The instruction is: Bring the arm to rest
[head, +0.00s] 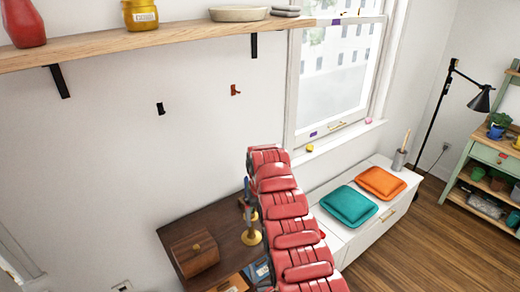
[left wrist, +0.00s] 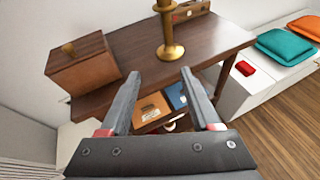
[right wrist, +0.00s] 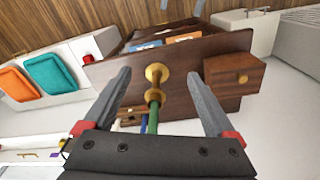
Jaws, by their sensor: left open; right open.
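My left gripper (left wrist: 159,76) is open in the left wrist view, with nothing between its fingers. The dark wooden table (left wrist: 133,42) with a brass candlestick (left wrist: 168,48) lies beyond it. My right gripper (right wrist: 157,76) is open in the right wrist view. A brass candlestick (right wrist: 157,74) with a green candle shows between its fingers in the picture; I cannot tell how far apart they are. In the head view a red segmented arm of mine rises from the bottom over the table's right side; its fingers are not clear there.
A wooden box (head: 195,254) stands on the table's left. A white bench (head: 375,228) with teal (head: 349,206) and orange (head: 380,183) cushions is to the right, below the window. A wooden wall shelf (head: 150,40) runs above. Floor (head: 440,250) is clear at the right.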

